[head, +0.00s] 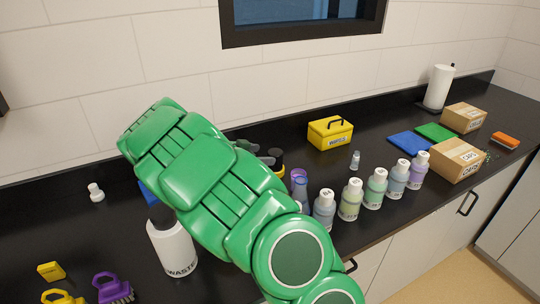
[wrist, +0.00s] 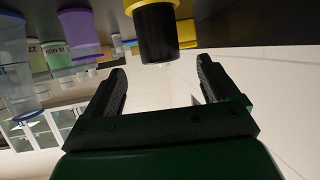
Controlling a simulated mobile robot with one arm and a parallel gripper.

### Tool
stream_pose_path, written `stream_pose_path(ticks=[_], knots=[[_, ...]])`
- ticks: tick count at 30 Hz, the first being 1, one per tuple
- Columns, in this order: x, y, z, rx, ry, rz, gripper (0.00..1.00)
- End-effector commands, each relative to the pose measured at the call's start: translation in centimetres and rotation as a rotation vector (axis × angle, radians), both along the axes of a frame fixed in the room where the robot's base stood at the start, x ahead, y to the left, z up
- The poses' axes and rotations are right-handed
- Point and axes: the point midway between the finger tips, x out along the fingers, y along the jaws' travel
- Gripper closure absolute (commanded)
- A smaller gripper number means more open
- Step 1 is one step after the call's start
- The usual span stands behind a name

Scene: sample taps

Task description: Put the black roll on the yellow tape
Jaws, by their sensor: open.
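The black roll (head: 277,157) stands on the counter's middle, just past my arm in the head view. A yellow band, which looks like the yellow tape (head: 281,170), shows directly under it. The wrist view is upside down; there the black roll (wrist: 158,38) appears against the yellow tape (wrist: 148,4), on its upper side, and looks seated on it. My gripper (wrist: 162,73) is open and empty, its fingertips apart from the roll, which lies ahead of the gap. In the head view my arm hides part of the gripper; grey fingers (head: 262,152) show beside the roll.
A purple-topped clear container (head: 299,183) stands close to the right of the roll, then a row of labelled bottles (head: 350,199). A yellow toolbox (head: 330,133) is behind. A white waste bottle (head: 172,247) stands left of my arm. The counter between toolbox and bottles is fairly clear.

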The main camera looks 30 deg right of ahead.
Motion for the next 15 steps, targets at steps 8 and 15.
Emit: stream_pose_path(ticks=[8, 15], knots=[[-0.5, 3.7, 1.5, 0.002, -0.001, 0.004, 0.12], [-0.7, 4.7, 2.0, 0.002, -0.001, 0.001, 0.12]])
